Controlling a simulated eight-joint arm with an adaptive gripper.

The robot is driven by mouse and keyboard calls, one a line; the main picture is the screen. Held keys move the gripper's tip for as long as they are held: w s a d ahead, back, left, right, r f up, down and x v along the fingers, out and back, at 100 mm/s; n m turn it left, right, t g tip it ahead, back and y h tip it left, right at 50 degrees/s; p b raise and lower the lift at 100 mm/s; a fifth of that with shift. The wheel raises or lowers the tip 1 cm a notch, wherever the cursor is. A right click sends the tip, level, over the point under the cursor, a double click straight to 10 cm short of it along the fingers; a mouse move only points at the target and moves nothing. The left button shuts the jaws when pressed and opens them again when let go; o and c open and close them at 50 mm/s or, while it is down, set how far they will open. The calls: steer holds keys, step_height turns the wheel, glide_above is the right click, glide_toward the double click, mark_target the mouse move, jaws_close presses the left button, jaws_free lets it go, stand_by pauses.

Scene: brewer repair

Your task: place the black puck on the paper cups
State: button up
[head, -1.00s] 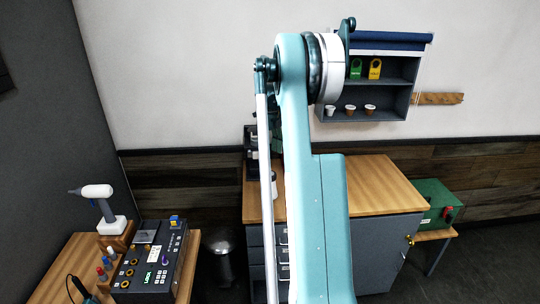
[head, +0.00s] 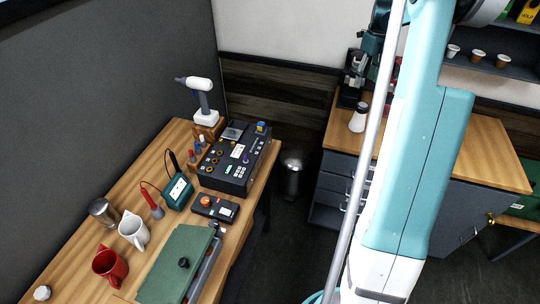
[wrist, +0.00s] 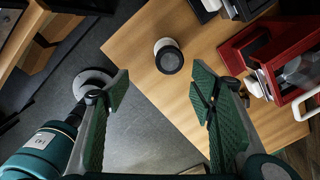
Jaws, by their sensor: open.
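In the wrist view, a white round upright object (wrist: 168,50) with a dark disc-like top (wrist: 170,60) stands on the wooden counter. It looks like the white object (head: 358,119) on the counter in the head view. I cannot tell whether it is the paper cups, or whether its dark top is the black puck. My gripper (wrist: 160,88) is open and empty, its fingers spread on either side below this object in the picture.
A red machine (wrist: 240,45) stands right of the white object. Small cups (head: 478,56) sit on the wall shelf. The left table holds a black control box (head: 235,165), a red mug (head: 110,264), a white jug (head: 134,232) and a green case (head: 170,268).

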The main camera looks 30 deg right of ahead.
steer(key=s+a+r+n+t, duration=0.15)
steer(key=a+r+n, duration=0.3)
steer(key=a, duration=0.75)
steer(key=s+a+r+n+t+h, duration=0.15)
steer(key=a+r+n, duration=0.35)
steer(key=a, duration=0.7)
steer(key=s+a+r+n, duration=0.35)
steer(key=a+n, duration=0.35)
steer(key=a, duration=0.5)
steer(key=s+a+f+n+t+y, duration=0.1)
steer(key=s+a+f+n+t, duration=0.1)
steer(key=s+a+n, duration=0.7)
steer(key=s+a+f+n+t, duration=0.2)
steer(key=s+a+f+n, duration=0.2)
steer(key=s+a+n, duration=0.5)
steer(key=s+a, duration=0.3)
steer(key=a, duration=0.5)
steer(key=shift+s+a+f+y, duration=0.2)
steer(key=shift+s+f+y, duration=0.05)
steer(key=shift+f+y, duration=0.15)
